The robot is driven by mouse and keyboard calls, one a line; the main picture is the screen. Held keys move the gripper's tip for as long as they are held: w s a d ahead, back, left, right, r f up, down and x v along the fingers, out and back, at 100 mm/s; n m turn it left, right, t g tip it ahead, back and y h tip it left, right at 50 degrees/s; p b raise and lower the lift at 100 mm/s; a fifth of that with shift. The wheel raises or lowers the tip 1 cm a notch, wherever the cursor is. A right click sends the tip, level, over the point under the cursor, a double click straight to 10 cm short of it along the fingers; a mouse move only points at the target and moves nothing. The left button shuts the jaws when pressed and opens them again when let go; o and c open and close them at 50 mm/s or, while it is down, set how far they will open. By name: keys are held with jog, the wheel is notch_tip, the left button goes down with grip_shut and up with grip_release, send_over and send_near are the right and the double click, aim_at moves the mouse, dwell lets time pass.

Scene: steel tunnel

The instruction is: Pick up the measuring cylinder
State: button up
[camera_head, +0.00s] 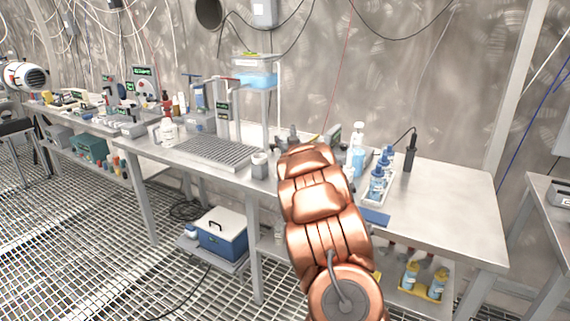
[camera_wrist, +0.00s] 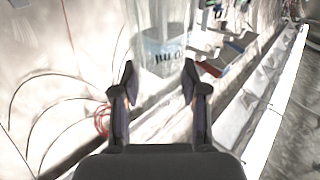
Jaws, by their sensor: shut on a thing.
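My gripper (camera_wrist: 159,80) shows in the wrist view with its two dark fingers apart, one on each side of a clear, glassy shape. This shape looks like the measuring cylinder (camera_wrist: 162,48), pinched between the fingertips. It is see-through and washed out, so its outline and tilt are hard to tell. Bluish colour and dark marks show at it, perhaps from behind. In the head view my copper arm reaches over the bench and hides most of the gripper and the cylinder.
The steel bench (camera_head: 450,205) has bare room at its right end. A grey cup (camera_head: 259,165), a drain grate (camera_head: 212,152) and a raised blue-liquid tank (camera_head: 256,80) are left.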

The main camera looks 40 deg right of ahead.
grip_shut()
